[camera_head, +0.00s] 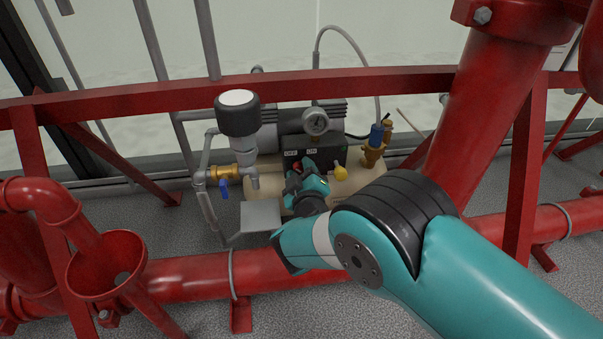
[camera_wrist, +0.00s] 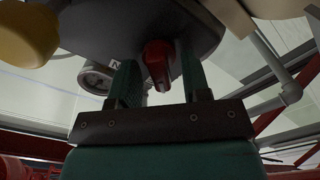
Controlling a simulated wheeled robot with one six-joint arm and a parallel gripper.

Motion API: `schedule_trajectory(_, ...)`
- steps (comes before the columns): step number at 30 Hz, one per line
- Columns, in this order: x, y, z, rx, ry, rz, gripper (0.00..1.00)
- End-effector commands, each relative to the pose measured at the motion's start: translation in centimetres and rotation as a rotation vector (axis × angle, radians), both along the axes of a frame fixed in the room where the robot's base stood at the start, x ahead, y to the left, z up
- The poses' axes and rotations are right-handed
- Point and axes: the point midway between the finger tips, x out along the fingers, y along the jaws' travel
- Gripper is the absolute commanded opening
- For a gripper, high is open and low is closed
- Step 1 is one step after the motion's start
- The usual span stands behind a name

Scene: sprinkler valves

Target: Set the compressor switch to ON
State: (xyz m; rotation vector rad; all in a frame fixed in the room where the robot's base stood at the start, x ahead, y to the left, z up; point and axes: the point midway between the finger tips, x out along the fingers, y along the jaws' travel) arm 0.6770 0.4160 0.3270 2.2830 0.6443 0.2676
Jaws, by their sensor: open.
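The compressor (camera_head: 310,150) stands behind the red rail, with a dark control box carrying OFF and ON labels (camera_head: 301,152). A red switch knob (camera_head: 297,166) shows just below the labels, partly covered by my gripper. In the wrist view the red knob (camera_wrist: 157,62) stands out from the underside-looking dark panel (camera_wrist: 150,22), between my gripper's fingers. My gripper (camera_wrist: 160,80) is open, one finger on each side of the knob. I cannot tell whether either finger touches it. Which label the knob points to is not clear.
A yellow knob (camera_head: 340,173) sits right of the switch, and a pressure gauge (camera_head: 316,121) above it. A thick red pipe (camera_head: 205,276) runs below my arm. A black-and-white cylinder (camera_head: 238,115) stands at the left.

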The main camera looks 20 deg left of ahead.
Motion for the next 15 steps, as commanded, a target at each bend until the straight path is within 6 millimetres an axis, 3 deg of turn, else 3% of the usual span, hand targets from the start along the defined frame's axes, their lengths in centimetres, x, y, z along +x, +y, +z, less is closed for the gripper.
schedule_trajectory(1, -0.02, -0.01, -0.01, 0.000, 0.000, 0.000, 0.44)
schedule_trajectory(7, -0.03, -0.03, -0.04, 0.000, 0.000, 0.000, 0.00)
schedule_trajectory(15, -0.03, -0.04, -0.05, 0.011, 0.009, 0.000, 0.00)
